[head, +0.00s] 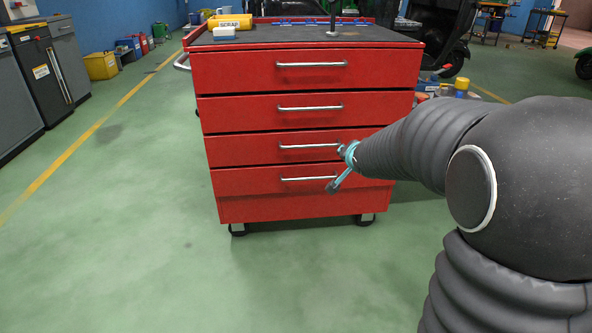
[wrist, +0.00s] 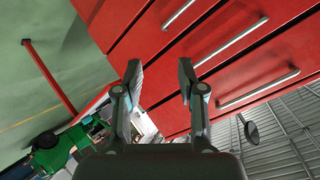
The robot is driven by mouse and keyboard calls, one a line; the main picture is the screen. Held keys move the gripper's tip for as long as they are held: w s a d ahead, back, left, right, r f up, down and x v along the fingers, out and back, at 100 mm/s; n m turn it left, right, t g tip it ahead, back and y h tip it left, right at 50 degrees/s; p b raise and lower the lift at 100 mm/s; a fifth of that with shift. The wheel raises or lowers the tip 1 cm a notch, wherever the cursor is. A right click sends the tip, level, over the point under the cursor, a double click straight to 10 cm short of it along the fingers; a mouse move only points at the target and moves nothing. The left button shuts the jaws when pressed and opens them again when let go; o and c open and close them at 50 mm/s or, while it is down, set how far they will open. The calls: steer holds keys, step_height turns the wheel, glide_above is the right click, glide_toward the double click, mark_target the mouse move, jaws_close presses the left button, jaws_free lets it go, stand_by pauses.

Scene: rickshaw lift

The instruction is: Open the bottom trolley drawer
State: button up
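The red trolley (head: 210,205) stands ahead with its drawers flush. The bottom drawer (head: 245,182) is shut. Its silver bar handle (head: 308,179) is the lowest one. My gripper (head: 337,169) is in front of the trolley's right half, around the height of the lower two handles. In the wrist view my gripper (wrist: 158,70) is open, with nothing between its fingers. Tilted drawer fronts and several handles show beyond the fingers; the handle (wrist: 180,13) at the top lies nearest the floor side. Contact between a finger and a handle cannot be made out.
The green floor (head: 130,260) in front and to the left is clear. Grey cabinets (head: 58,60) stand at the left. A yellow box (head: 228,21) and a white-blue item (head: 224,33) sit on the trolley top. A green vehicle part (wrist: 50,155) shows in the wrist view.

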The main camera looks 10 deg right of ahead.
steer(key=w+f+m+t+y+b, duration=0.2)
steer(key=w+f+m, duration=0.1)
steer(key=w+f, duration=0.8)
steer(key=m+y+b, duration=0.2)
steer(key=y+b, duration=0.1)
steer(key=y, duration=0.2)
glide_toward(305, 179)
steer(key=shift+t, duration=0.4)
steer(key=x, duration=0.7)
steer(key=b+x, duration=0.1)
steer(key=x, duration=0.2)
steer(key=shift+w+a+f, duration=0.2)
steer(key=shift+f, duration=0.25)
jaws_close()
